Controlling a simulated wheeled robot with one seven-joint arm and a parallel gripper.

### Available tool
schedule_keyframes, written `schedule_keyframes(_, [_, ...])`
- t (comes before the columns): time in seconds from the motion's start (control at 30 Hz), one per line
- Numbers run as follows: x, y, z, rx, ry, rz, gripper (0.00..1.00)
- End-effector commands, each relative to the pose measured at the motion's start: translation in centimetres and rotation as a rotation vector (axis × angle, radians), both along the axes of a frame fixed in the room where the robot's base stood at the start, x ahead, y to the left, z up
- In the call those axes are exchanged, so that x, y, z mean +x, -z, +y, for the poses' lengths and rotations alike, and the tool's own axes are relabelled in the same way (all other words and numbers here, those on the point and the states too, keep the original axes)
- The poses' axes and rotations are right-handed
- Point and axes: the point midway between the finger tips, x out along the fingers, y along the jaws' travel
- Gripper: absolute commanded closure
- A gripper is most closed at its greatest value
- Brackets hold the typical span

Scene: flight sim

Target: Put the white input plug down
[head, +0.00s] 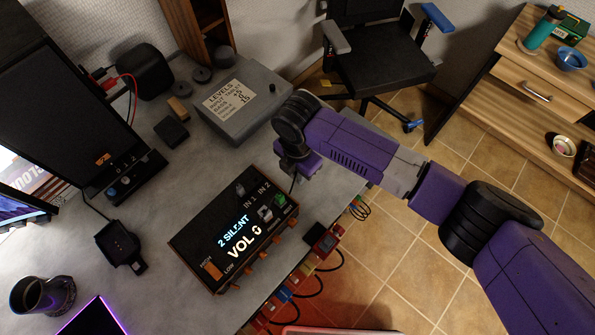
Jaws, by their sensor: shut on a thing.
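My gripper (296,168) points down over the front right edge of the grey desk, beside the far right corner of the dark amplifier box (229,228). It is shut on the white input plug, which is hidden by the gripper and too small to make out. A thin dark cable runs down just below the gripper. The box's top shows IN 1 and IN 2 labels, a pale square piece (264,213) and a green piece (280,200). Its display reads "2 SILENT" and "VOL 0".
A grey box with a levels note (243,98) stands behind. A black speaker (146,71), a smartwatch on a stand (119,244) and a mug (42,295) are at left. Several coloured plugs and cables hang along the desk's right edge. Bare desk (185,182) lies left of the amplifier.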

Motion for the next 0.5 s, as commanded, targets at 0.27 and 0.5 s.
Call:
schedule_keyframes(0.27, [0.0, 0.23, 0.01, 0.0, 0.0, 0.0, 0.64])
schedule_keyframes(0.5, [0.0, 0.18, 0.01, 0.0, 0.0, 0.0, 0.64])
